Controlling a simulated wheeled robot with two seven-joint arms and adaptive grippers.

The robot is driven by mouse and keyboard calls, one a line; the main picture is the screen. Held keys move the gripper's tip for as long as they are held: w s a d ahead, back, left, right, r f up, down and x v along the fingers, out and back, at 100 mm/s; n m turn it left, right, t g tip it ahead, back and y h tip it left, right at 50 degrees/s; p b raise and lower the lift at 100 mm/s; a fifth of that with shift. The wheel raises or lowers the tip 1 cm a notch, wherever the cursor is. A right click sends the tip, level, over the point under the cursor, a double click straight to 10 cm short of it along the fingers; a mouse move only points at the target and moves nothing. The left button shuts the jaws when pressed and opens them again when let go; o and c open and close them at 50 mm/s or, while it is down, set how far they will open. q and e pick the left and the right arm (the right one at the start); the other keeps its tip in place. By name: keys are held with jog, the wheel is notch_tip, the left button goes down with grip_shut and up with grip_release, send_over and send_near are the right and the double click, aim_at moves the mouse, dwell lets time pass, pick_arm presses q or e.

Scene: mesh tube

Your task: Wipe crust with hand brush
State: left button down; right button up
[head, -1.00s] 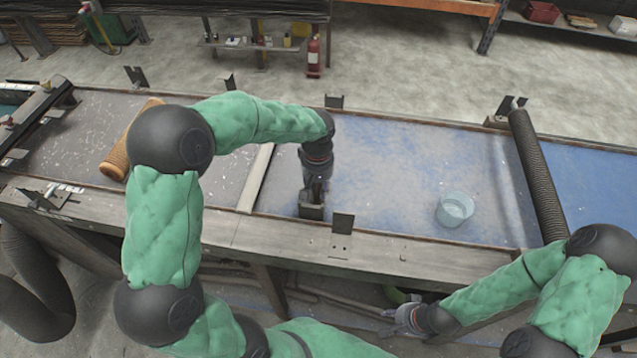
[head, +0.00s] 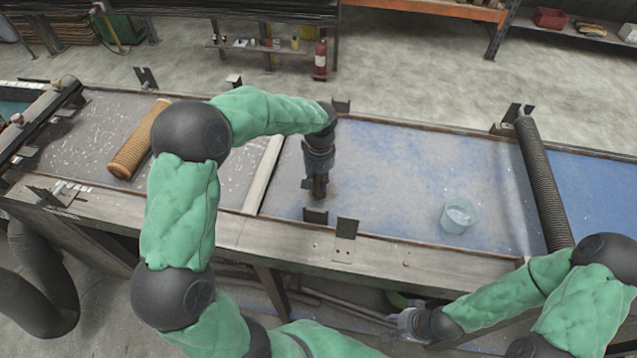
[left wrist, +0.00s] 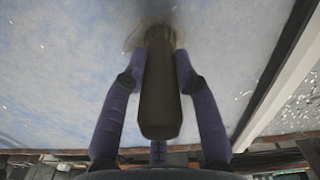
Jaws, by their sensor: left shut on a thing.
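My left gripper (head: 319,180) is over the blue-stained table surface, near its front edge. In the left wrist view its fingers (left wrist: 160,85) are shut around a dark, elongated hand brush (left wrist: 160,90). The far end of the brush is at the surface, at a small brownish patch (left wrist: 134,38) that looks like the crust. The brush covers part of this patch, and I cannot tell how firmly it touches. In the head view the brush is small and mostly merged with the gripper. My right gripper (head: 405,321) is low, in front of the table, apart from the brush; its jaw opening is unclear.
A translucent bluish bucket (head: 458,216) stands on the table to the right. A dark ribbed roller (head: 543,185) crosses the table beyond it. An orange-brown mesh tube (head: 138,141) lies at left, past a pale divider (head: 264,175). Metal brackets (head: 347,228) stand along the front edge.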

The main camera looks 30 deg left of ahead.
pick_arm(q)
jog(key=shift+w+a+f+p, duration=0.1)
jog(key=shift+w+a+p, duration=0.2)
jog(key=shift+w, duration=1)
jog(key=shift+w+a+r+p, duration=0.1)
jog(key=shift+w+a+p, duration=0.2)
jog(key=shift+w, duration=1)
jog(key=shift+w+a+f+p, duration=0.15)
jog(key=shift+w+a, duration=0.25)
jog(key=shift+w, duration=0.9)
jog(key=shift+r, duration=0.2)
jog(key=shift+s+d+f+b, duration=0.15)
jog(key=shift+s+d, duration=0.15)
jog(key=shift+s, duration=0.95)
jog(key=shift+s+d+r+b, duration=0.1)
jog(key=shift+s+d, duration=0.25)
jog(key=shift+s, duration=0.95)
jog(key=shift+s+d+f+b, duration=0.15)
jog(key=shift+s+d, duration=0.15)
jog(key=shift+s, duration=0.95)
jog(key=shift+s+d+r, duration=0.1)
jog(key=shift+s+d, duration=0.2)
jog(key=shift+s, duration=0.7)
jog(key=shift+s+d+r, duration=0.1)
jog(key=shift+s+d, duration=0.15)
jog(key=shift+s, duration=0.75)
notch_tip(320, 180, up, 6)
jog(key=p, duration=0.3)
jog(key=shift+p, duration=0.35)
